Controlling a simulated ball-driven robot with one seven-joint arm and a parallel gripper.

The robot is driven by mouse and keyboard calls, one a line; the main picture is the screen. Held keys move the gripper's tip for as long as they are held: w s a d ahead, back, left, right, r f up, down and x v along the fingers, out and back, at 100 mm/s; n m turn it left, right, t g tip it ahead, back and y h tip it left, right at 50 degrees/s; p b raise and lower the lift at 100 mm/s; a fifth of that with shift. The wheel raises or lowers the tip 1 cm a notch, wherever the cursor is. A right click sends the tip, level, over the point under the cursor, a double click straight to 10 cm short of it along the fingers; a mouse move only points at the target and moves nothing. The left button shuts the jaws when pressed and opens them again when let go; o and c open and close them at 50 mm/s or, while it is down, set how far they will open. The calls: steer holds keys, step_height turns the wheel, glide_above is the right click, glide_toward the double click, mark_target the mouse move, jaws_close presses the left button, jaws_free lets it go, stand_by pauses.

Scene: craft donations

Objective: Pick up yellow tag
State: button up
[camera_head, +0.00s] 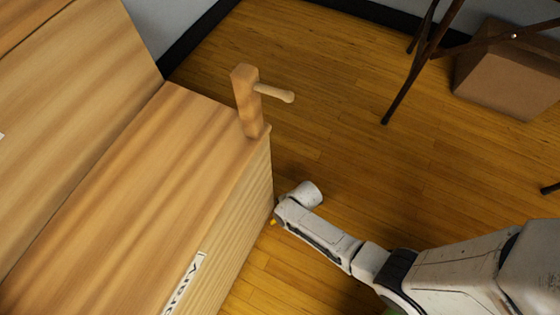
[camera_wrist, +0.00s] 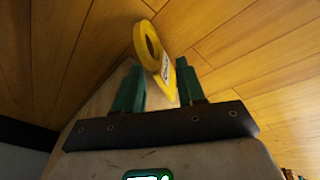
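The yellow tag (camera_wrist: 148,43) shows in the wrist view as a loop with a narrow strip and a pale printed label below it. The loop is beyond my fingertips, and the strip's lower end reaches into the gap, close to the right finger. I cannot tell whether it touches that finger. My gripper (camera_wrist: 161,82) has two green fingers standing apart, so it is open. In the head view my arm reaches down beside the wooden bench, and the fingers are hidden there. A tiny yellow spot shows at the bench's side, too small to identify.
The large wooden bench (camera_head: 130,190) fills the left of the head view, with an upright post and peg (camera_head: 246,98) at its corner. A cardboard box (camera_head: 508,72) stands at the back right by dark table legs (camera_head: 410,80). The wood floor (camera_head: 330,120) between is clear.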

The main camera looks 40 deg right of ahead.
jaws_close()
stand_by(0.3)
steer(key=shift+r, duration=0.1)
steer(key=shift+r+p, duration=0.55)
steer(key=shift+r, duration=0.1)
steer(key=s+r+p, duration=1)
steer(key=s+r, duration=0.1)
steer(key=s, duration=0.3)
steer(key=shift+r, duration=0.25)
